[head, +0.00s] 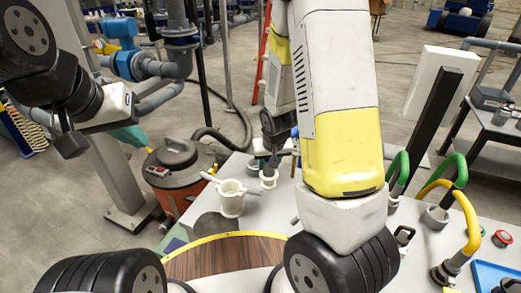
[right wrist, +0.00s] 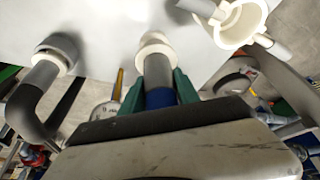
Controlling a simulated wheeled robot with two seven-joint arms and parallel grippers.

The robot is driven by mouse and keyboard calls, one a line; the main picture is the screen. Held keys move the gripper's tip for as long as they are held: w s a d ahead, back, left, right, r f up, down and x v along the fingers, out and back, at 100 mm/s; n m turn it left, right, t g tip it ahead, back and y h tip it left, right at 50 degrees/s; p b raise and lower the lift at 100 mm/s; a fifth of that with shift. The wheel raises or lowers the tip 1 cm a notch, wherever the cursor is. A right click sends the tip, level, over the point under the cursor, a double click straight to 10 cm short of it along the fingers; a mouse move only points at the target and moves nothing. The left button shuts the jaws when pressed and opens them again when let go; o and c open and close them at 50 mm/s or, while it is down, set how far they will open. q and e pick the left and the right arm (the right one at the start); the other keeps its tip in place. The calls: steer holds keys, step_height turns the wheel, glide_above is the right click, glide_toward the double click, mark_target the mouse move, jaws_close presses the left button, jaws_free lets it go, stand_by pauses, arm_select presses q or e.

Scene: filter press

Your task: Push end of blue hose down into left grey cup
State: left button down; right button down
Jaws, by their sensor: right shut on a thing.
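My right gripper (right wrist: 159,84) has green fingers shut on the blue hose (right wrist: 160,98) in the right wrist view. A short grey end leads from the blue part to a pale cup (right wrist: 156,44) in front of the fingers. The end meets the cup's mouth; how deep it sits I cannot tell. In the head view this cup (head: 268,180) stands on the white table below my right gripper (head: 272,150), which is partly behind my own arm. My left gripper (head: 127,136) hangs at the far left, away from the table; its jaw gap is not clear.
A white pot with side handles (head: 231,203) stands close to the cup, also in the right wrist view (right wrist: 243,20). Another cup (right wrist: 60,50) holds a grey hose end. Green hoses (head: 402,172), a yellow hose (head: 472,228) and a grey cup (head: 435,217) are at the table's right.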

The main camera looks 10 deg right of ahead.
steer(key=shift+w+r, duration=0.1)
steer(key=shift+w, duration=0.45)
steer(key=w+a+r+n, duration=0.1)
steer(key=w+r, duration=0.2)
steer(key=w, duration=0.4)
steer(key=w+a+r, duration=0.1)
steer(key=w+r, duration=0.2)
steer(key=w, duration=0.4)
step_height(320, 180, down, 6)
steer(key=shift+w+d+f+y, duration=0.15)
steer(key=shift+w+y, duration=0.1)
steer(key=shift+y, duration=0.15)
step_height(320, 180, down, 6)
stand_by(2.2)
steer(key=c, duration=0.8)
jaws_free()
steer(key=shift+f, duration=0.1)
